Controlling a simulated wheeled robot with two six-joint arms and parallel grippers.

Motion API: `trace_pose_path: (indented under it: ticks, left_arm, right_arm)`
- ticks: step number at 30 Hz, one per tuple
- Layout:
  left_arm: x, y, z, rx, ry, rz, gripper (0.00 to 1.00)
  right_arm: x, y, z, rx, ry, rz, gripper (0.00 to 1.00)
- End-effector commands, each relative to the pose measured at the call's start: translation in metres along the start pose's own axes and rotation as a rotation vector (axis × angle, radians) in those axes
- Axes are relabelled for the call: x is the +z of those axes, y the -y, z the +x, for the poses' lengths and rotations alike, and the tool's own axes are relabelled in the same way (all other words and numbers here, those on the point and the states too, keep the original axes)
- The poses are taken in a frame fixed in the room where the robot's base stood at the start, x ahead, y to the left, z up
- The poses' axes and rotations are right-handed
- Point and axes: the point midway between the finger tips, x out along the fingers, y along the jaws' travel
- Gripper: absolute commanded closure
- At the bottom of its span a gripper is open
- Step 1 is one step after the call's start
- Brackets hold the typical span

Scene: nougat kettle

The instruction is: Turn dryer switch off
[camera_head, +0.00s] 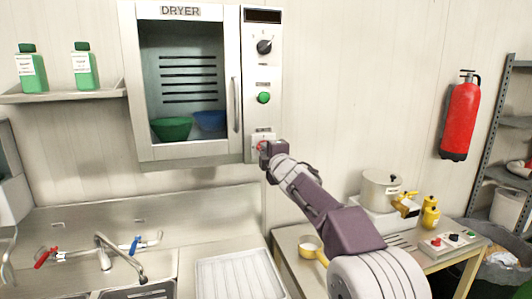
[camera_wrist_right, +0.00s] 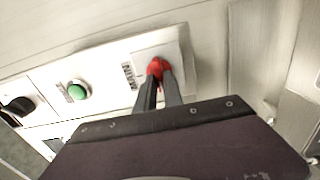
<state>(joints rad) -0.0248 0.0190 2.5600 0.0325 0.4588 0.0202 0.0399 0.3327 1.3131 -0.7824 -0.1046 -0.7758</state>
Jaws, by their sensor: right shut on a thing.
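The dryer (camera_head: 180,80) hangs on the wall with its glass door shut and a control panel on its right side. A red switch (camera_wrist_right: 156,66) sits on a square plate at the bottom of that panel. My right gripper (camera_wrist_right: 161,78) is shut on the red switch, its two dark fingers on either side of it. In the head view my right gripper (camera_head: 266,149) is at the panel's lower end and hides part of the switch. My left gripper does not show.
A green button (camera_head: 263,97) and a black knob (camera_head: 264,46) are higher on the panel. A green bowl (camera_head: 171,129) and a blue bowl (camera_head: 209,121) are inside the dryer. Below are a sink tap (camera_head: 118,256) and a table with a pot (camera_head: 381,190).

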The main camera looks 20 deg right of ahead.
Motion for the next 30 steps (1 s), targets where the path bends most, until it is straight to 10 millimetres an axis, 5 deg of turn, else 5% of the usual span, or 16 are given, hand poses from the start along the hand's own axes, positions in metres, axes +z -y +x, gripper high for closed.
trace_pose_path:
  ticks: [17,20,30]
  left_arm:
    - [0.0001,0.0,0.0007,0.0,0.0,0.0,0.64]
    - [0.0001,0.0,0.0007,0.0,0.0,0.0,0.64]
    - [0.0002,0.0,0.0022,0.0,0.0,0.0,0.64]
  right_arm:
    - [-0.0001,-0.001,-0.0001,0.002,-0.001,-0.033,1.0]
    - [-0.0001,-0.001,-0.0001,0.002,-0.001,-0.033,0.69]
    - [-0.0001,-0.0001,-0.002,0.002,0.0,-0.031,0.66]
